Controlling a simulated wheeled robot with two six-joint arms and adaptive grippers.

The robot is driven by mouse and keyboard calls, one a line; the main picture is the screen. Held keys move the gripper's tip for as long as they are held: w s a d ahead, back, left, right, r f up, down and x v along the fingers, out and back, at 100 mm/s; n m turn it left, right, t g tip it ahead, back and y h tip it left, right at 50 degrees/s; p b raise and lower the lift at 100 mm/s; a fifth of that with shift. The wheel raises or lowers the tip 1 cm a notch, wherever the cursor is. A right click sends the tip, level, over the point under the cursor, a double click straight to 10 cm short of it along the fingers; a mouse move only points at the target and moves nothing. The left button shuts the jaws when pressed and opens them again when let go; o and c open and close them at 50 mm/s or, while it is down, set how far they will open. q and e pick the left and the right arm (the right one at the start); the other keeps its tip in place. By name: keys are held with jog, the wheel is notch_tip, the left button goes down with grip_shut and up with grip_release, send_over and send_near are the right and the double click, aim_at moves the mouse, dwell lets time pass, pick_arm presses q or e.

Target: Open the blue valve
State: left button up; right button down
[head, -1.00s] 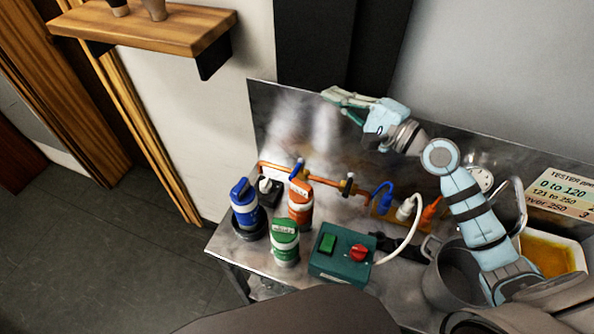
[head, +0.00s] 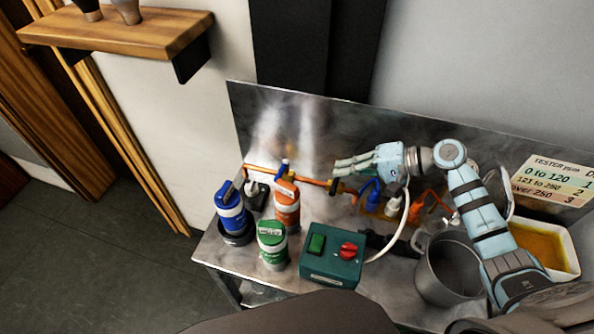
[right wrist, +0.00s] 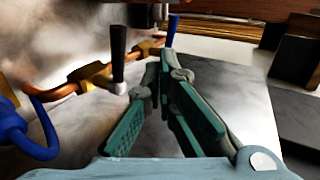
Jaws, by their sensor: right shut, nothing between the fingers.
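The blue valve (head: 285,165) has a blue handle on the copper pipe (head: 262,168) along the back of the metal bench. In the right wrist view its blue handle (right wrist: 171,30) stands up beyond the fingertips. A black valve handle (right wrist: 118,55) stands on a brass fitting (right wrist: 95,75), left of my fingers. My right gripper (head: 338,174) is shut and empty, to the right of the blue valve in the head view. Its fingertips also show in the right wrist view (right wrist: 164,62), apart from the blue handle. My left gripper is not in view.
Blue (head: 231,212), orange (head: 286,208) and green (head: 271,245) canisters stand at the bench's left. A green control box (head: 332,255) with a red knob stands in front. A metal backsplash (head: 300,130) rises behind.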

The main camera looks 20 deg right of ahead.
aim_at(281, 171)
jog(key=r+x, duration=0.1)
jog(key=x, duration=1.2)
jog(key=shift+w+a+p, duration=0.15)
jog(key=shift+a+p, duration=0.05)
jog(key=shift+p, duration=0.15)
